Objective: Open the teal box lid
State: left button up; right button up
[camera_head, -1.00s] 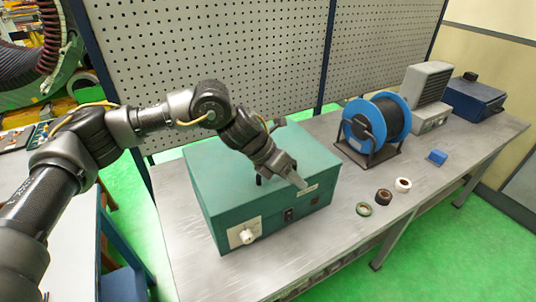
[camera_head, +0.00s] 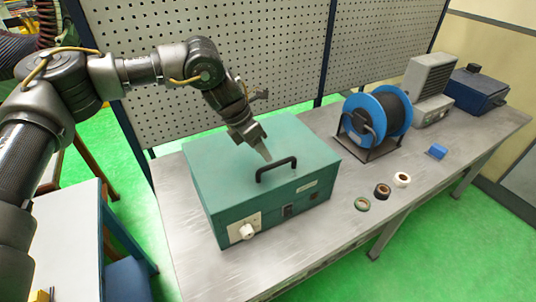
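The teal box (camera_head: 262,180) stands on the grey metal workbench, and its lid is shut. A black handle (camera_head: 276,169) rises from the front part of the lid. A white knob (camera_head: 247,231) and a dark switch sit on the front face. My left gripper (camera_head: 266,155) hangs just above the lid, behind the handle and apart from it, with its fingers pointing down. Nothing shows in it; its fingers overlap in this view, so their opening is unclear. My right gripper is out of view.
A blue cable reel (camera_head: 376,119) stands right of the box. A grey unit (camera_head: 430,92) and a dark blue box (camera_head: 475,90) stand farther right. A perforated panel (camera_head: 225,45) rises behind.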

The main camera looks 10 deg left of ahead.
aim_at(272, 164)
pick_arm(q)
jog(key=p+x, duration=0.1)
jog(key=x, duration=0.2)
jog(key=shift+d+f, duration=0.35)
jog(key=shift+f, duration=0.4)
grip_shut()
